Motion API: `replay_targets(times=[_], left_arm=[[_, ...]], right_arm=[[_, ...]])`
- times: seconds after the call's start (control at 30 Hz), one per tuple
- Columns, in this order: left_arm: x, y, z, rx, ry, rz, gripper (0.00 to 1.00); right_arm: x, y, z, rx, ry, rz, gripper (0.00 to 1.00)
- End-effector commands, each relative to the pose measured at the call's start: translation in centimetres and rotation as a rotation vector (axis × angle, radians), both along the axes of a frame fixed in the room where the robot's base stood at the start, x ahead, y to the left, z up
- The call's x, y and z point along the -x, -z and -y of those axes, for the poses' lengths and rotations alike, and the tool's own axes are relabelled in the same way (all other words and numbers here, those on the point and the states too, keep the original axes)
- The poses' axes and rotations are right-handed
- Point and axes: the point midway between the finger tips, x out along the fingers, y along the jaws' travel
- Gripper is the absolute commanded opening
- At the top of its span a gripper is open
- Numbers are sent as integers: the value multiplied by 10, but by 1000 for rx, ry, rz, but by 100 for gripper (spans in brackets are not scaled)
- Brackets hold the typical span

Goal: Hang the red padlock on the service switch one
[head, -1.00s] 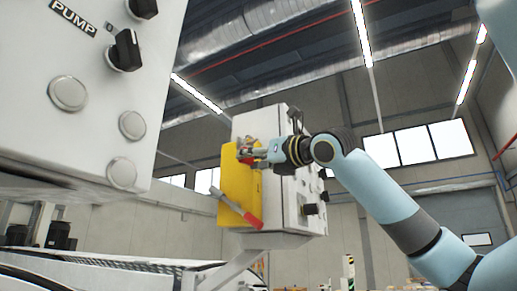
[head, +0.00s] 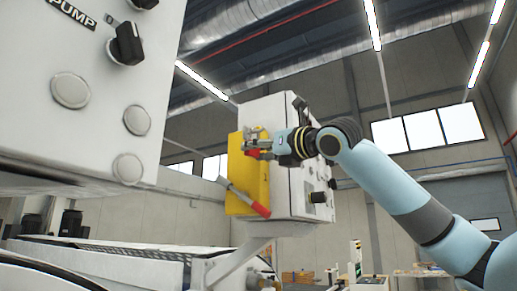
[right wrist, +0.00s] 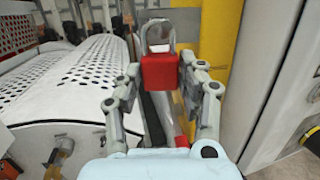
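The red padlock (right wrist: 160,71) is between the fingertips of my right gripper (right wrist: 160,68), its silver shackle up; the gripper is shut on it. In the head view, my right gripper (head: 254,146) is in front of the upper part of a yellow switch panel (head: 247,185), with a bit of red at its tips. A lever with a grey rod and red grip (head: 259,209) slants down across the panel, below the gripper. In the wrist view the yellow panel (right wrist: 209,35) is right behind the padlock. I cannot tell whether the shackle touches the switch. My left gripper is out of view.
The yellow panel is on a grey control box (head: 300,200) with black knobs. A large near panel (head: 100,100) marked PUMP fills the left of the head view. A perforated white machine cover (right wrist: 70,80) lies left of the gripper in the wrist view.

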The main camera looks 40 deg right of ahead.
Motion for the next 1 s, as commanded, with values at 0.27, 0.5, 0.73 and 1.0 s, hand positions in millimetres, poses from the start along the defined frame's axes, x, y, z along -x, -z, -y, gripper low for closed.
replay_targets(times=[0.27,0.5,0.73,1.0], left_arm=[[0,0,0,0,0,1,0],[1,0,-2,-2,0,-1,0],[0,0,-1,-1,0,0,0],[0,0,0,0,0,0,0]], right_arm=[[0,0,0,0,0,0,63],[0,-5,0,-2,1,4,63],[0,-36,0,-7,-2,9,63],[0,-81,-1,-4,-4,5,63]])
